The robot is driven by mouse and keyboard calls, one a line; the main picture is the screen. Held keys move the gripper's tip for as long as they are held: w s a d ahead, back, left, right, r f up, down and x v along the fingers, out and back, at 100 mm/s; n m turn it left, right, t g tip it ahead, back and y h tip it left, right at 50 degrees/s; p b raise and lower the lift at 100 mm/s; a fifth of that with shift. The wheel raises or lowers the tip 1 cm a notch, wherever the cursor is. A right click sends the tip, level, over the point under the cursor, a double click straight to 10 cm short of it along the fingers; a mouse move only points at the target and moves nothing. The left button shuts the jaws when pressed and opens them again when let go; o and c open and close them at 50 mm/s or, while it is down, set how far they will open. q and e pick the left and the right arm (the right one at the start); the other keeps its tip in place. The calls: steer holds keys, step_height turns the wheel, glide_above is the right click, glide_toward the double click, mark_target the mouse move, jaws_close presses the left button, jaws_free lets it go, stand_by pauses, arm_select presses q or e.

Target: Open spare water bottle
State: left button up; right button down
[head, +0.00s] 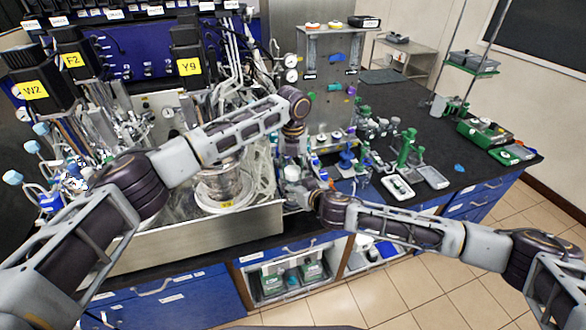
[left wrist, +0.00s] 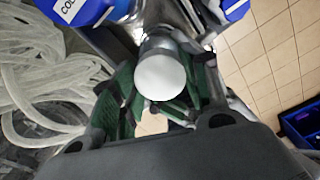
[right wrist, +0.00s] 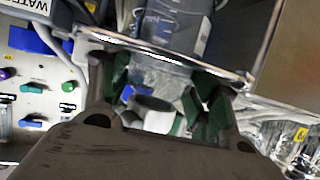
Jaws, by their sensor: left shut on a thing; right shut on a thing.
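The spare water bottle (head: 292,173) is at the bench front, right of the steel tray, with its white cap up; it is small and partly covered in the head view. My left gripper (head: 294,150) comes down from above, and in the left wrist view its green-padded fingers are shut around the white cap (left wrist: 161,75). My right gripper (head: 302,194) comes in low from the right. In the right wrist view its green-padded fingers (right wrist: 160,100) are shut on the clear bottle body (right wrist: 165,72). I cannot tell whether the cap is loose.
A steel tray (head: 190,240) with a glass vessel (head: 225,185) and coiled clear tubing stands left of the grippers. A panel with gauges and knobs (head: 328,85) rises behind. A green stand (head: 405,150) and small devices (head: 398,187) are on the right. The tiled floor in front is clear.

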arm_select(q)
steer(key=shift+n, duration=0.3)
steer(key=shift+n, duration=1.5)
steer(key=o, duration=1.1)
steer(key=shift+r, duration=0.1)
steer(key=shift+r, duration=2.15)
